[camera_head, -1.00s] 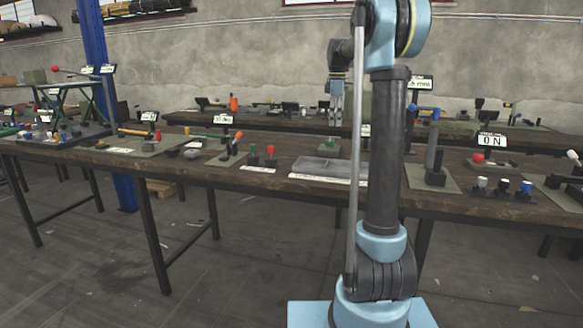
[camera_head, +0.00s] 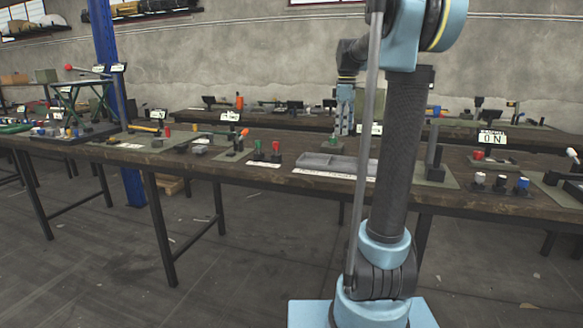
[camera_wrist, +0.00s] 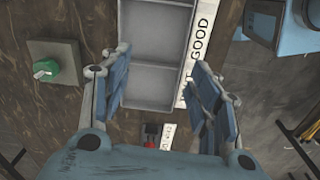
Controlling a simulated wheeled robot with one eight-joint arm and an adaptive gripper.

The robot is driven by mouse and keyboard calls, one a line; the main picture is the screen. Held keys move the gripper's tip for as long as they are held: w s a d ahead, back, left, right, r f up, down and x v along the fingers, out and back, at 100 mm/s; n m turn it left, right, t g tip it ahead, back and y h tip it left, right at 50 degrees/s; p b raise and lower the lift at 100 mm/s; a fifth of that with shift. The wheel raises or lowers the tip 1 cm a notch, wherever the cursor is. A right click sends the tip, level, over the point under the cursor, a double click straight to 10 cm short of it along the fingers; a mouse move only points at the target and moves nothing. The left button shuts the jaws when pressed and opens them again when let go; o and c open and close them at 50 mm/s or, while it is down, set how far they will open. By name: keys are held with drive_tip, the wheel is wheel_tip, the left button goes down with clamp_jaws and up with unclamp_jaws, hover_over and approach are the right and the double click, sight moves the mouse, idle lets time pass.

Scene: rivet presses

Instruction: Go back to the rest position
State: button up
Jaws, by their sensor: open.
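My gripper (camera_head: 344,120) hangs pointing down above the workbench in the head view, partly beside my own arm. In the wrist view its two blue finger pads (camera_wrist: 160,85) are spread wide apart, with nothing between them. A grey divided tray (camera_wrist: 151,52) lies on the bench below and beyond the fingers. Its compartments that show look empty. The tray also shows in the head view (camera_head: 325,161). My arm's upright links hide part of the bench behind them.
In the wrist view a green knob (camera_wrist: 45,68) on a grey base is left of the tray. A small red-topped part (camera_wrist: 152,130) is near the gripper, and a "GOOD" label (camera_wrist: 199,42) runs along the tray's right. An "ON" sign (camera_head: 492,138) stands at the bench's right.

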drive_tip(key=s+f+m+t, duration=0.1)
drive_tip(key=s+f+m, duration=0.3)
drive_tip(key=s, duration=0.6)
drive_tip(key=s+f+m, duration=0.2)
drive_tip(key=s+f, duration=0.3)
drive_tip(key=s, duration=0.5)
drive_tip(key=s+f+m, duration=0.6)
drive_tip(key=s+f, duration=0.9)
drive_tip(key=f, duration=0.1)
drive_tip(key=shift+a+f+m+t, duration=0.25)
drive_tip(key=shift+f+m+t, duration=0.1)
drive_tip(key=shift+m+t, duration=0.05)
drive_tip(key=shift+w+f, duration=0.2)
drive_tip(key=shift+w, duration=0.2)
